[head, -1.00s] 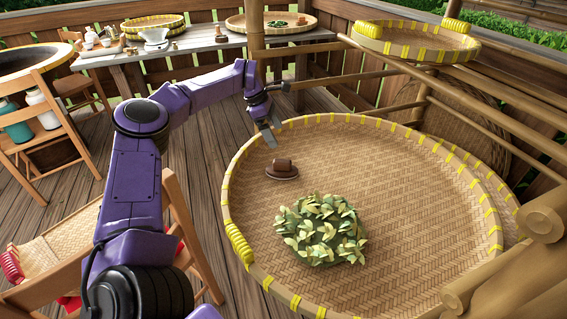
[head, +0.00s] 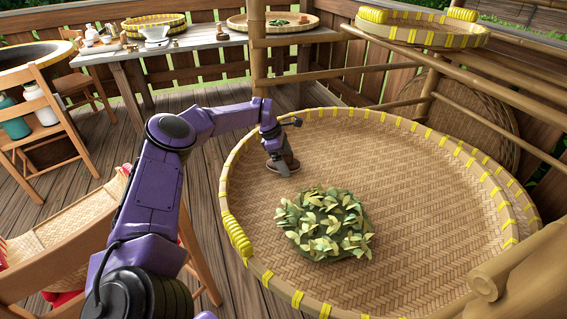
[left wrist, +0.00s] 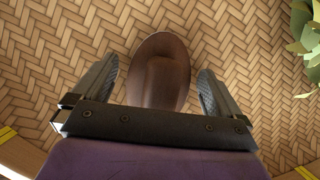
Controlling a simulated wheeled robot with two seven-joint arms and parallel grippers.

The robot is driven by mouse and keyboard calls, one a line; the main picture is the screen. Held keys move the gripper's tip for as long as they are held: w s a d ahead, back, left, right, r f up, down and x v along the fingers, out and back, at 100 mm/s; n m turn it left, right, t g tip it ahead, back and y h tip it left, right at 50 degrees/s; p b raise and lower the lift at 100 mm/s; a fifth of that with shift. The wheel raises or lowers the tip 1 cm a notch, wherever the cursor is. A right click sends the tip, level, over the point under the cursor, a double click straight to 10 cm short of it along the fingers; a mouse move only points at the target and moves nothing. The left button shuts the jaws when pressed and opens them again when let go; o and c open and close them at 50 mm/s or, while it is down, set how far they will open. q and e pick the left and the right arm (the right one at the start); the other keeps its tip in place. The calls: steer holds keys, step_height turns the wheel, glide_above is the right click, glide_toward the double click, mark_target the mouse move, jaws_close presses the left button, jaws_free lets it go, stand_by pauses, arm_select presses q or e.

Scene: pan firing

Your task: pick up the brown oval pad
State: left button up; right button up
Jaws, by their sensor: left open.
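The brown oval pad (head: 291,163), with a raised grip on top, lies on the large round woven tray (head: 420,200), near its left rim. In the head view my left gripper (head: 282,167) is down at the pad and hides part of it. In the left wrist view the pad (left wrist: 160,75) sits between the two fingers of my open left gripper (left wrist: 157,88). A gap shows on each side of the pad, so the fingers look apart from it. My right gripper is not in view.
A pile of green leaves (head: 325,223) lies on the tray, to the right of and nearer than the pad. Bamboo rails and a post (head: 258,55) stand behind the tray. A wooden chair (head: 60,240) is at the left. The tray's right half is bare.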

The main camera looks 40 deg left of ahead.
mark_target(287, 154)
arm_select(q)
steer(key=shift+r, duration=0.1)
steer(key=c, duration=1.5)
steer(key=shift+o, duration=0.2)
steer(key=shift+r, duration=0.55)
steer(key=r, duration=0.3)
steer(key=shift+s, duration=0.2)
steer(key=s+d+r, duration=0.1)
steer(key=s+r, duration=0.2)
steer(key=s, duration=0.1)
steer(key=s+d+r+p, duration=0.1)
steer(key=s+d+r, duration=0.1)
steer(key=s+r, duration=0.1)
steer(key=s+d+r+p, duration=0.1)
steer(key=s+d+r, duration=0.1)
steer(key=s, duration=0.3)
steer(key=shift+s+d+r, duration=0.2)
steer(key=shift+s+r, duration=0.05)
steer(key=shift+r, duration=0.2)
